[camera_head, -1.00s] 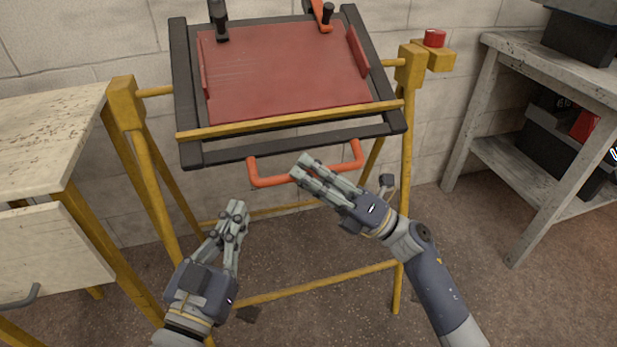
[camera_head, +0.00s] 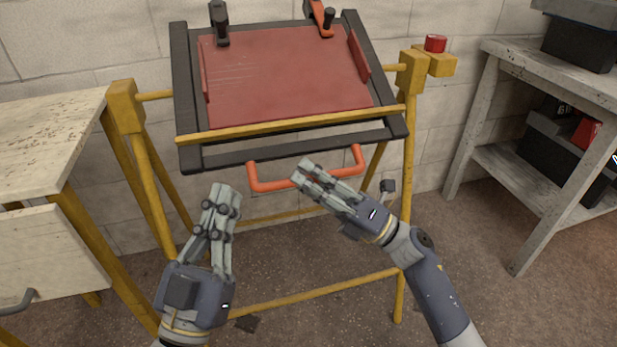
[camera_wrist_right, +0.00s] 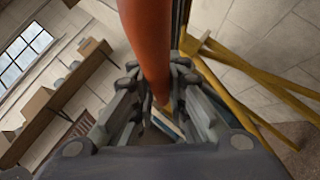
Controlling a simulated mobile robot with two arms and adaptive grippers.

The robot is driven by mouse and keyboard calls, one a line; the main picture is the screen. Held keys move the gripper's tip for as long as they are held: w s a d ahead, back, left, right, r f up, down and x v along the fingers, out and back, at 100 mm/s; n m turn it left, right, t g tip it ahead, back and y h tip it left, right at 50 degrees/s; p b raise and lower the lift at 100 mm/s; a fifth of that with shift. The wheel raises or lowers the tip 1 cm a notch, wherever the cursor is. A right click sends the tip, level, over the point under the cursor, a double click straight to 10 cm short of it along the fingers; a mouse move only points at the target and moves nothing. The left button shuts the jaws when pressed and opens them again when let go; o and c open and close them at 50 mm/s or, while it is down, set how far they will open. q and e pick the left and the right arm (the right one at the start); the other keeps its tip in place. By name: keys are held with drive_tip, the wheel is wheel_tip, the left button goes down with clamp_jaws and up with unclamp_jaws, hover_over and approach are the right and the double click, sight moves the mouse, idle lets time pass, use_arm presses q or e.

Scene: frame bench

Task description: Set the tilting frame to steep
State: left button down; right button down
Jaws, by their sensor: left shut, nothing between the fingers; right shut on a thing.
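The tilting frame, a dark rectangular frame (camera_head: 391,111) with a red panel (camera_head: 285,80), hangs tilted between yellow posts. An orange handle (camera_head: 262,187) is fixed along its lower edge. My right gripper (camera_head: 300,172) is shut on the handle near its middle. In the right wrist view the orange bar (camera_wrist_right: 147,40) runs between the fingers of the right gripper (camera_wrist_right: 165,85). My left gripper (camera_head: 219,192) is shut and empty, below and to the left of the handle and apart from it.
A yellow stand (camera_head: 122,105) carries the frame, with a red button (camera_head: 435,43) at its upper right. Black and orange clamps (camera_head: 219,22) sit at the panel's top edge. A workbench with a drawer (camera_head: 45,262) stands left, a grey shelf table (camera_head: 505,50) right.

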drive_tip(key=c, duration=1.6)
unclamp_jaws()
drive_tip(key=shift+f, duration=0.5)
drive_tip(key=shift+o, duration=0.2)
drive_tip(key=shift+r, duration=0.15)
drive_tip(key=v, duration=1.2)
